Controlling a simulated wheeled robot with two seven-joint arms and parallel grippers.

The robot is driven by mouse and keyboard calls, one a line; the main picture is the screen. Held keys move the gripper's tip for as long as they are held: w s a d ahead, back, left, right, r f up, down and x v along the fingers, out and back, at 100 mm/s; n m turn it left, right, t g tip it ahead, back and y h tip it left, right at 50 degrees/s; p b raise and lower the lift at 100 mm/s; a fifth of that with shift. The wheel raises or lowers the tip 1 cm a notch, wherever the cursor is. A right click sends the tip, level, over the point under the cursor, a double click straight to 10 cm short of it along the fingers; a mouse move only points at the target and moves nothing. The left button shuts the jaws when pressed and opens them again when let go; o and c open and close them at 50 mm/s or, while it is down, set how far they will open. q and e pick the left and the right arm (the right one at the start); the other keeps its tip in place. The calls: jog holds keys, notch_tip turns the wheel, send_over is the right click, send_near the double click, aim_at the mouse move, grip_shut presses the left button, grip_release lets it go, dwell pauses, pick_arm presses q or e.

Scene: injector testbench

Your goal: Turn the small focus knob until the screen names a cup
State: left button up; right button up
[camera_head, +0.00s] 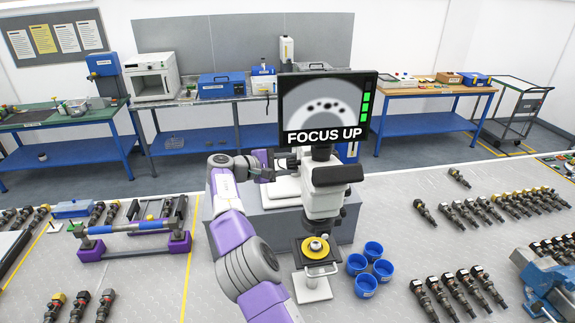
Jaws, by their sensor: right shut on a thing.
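The screen (326,100) above the microscope shows a blurred grey picture with dark spots and the words "FOCUS UP". Green bars stand at its right edge. The white microscope (324,200) stands on the bench, with a yellow ring and a metal part on its stage (316,247). My right gripper (287,162) reaches in from the left side of the microscope's upper body, just below the screen. It is shut on a small dark part there, at the focus knob; the knob itself is mostly hidden. My left gripper is not in view.
Several blue cups (373,250) stand right of the microscope base. A grey box (275,222) is behind my arm. Many injectors (470,215) lie in rows on the right, and a blue vise (547,283) stands at the lower right. A purple-ended stand (135,229) is at left.

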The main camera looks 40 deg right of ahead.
jog(key=shift+f+m+b, duration=0.15)
jog(key=shift+m+b, duration=0.15)
jog(key=shift+b, duration=0.3)
jog(key=m+h+b, duration=0.1)
jog(key=m+b, duration=0.1)
jog(key=b, duration=0.1)
jog(key=m+t+h+b, duration=0.1)
jog(key=m+b, duration=0.2)
jog(key=shift+h+b, duration=0.3)
jog(key=shift+b, duration=0.05)
jog(key=shift+m+h+b, duration=0.3)
jog(key=shift+m+b, duration=0.45)
jog(key=shift+m, duration=0.25)
jog(key=shift+r+m+g+h+b, duration=0.2)
jog(key=shift+m+g+h+b, duration=0.25)
jog(key=shift+m, duration=0.55)
jog(key=o, duration=1)
jog(key=shift+b+v, duration=0.3)
jog(key=shift+v, duration=3.5)
